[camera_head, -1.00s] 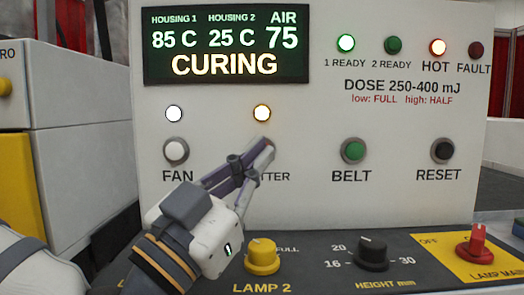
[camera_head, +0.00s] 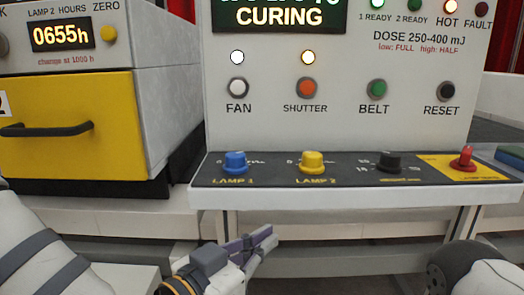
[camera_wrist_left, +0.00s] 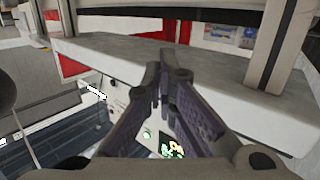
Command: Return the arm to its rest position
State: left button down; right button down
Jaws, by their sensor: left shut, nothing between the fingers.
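My left gripper (camera_head: 262,240) is low in the head view, below the front edge of the control panel and apart from it. Its purple-grey fingers are shut and empty, pointing up and to the right. In the left wrist view the fingers (camera_wrist_left: 164,78) come together at their tips with nothing between them. The left forearm comes in from the lower left of the head view. My right gripper is out of view.
The white machine has a SHUTTER button (camera_head: 307,88), a FAN button (camera_head: 237,88), and a knob ledge (camera_head: 350,172) jutting forward above the gripper. A yellow drawer (camera_head: 70,125) with a black handle stands at the left. The display (camera_head: 280,14) reads CURING.

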pick_arm(q)
jog(key=s+a+f+n+g+y, duration=0.15)
jog(key=s+f, duration=0.25)
jog(key=f, duration=0.4)
jog(key=s+a+f+n+g+y, duration=0.1)
jog(key=s+a+f+g, duration=0.2)
jog(key=f, duration=0.4)
jog(key=s+a+f+n+g+y, duration=0.1)
jog(key=s+f+g+y, duration=0.15)
jog(key=s+f, duration=0.4)
jog(key=s+a+f+n+g+y, duration=0.2)
jog(key=s+a+f+g, duration=0.2)
jog(key=s, duration=0.7)
jog(key=s+a+f+n+g+y, duration=0.2)
jog(key=s+a+f+g, duration=0.3)
jog(key=s+a+f, duration=0.3)
jog(key=s+a+y, duration=0.1)
jog(key=s+a, duration=0.3)
jog(key=shift+a+p, duration=0.35)
jog(key=shift+a, duration=0.05)
jog(key=shift+f, duration=0.1)
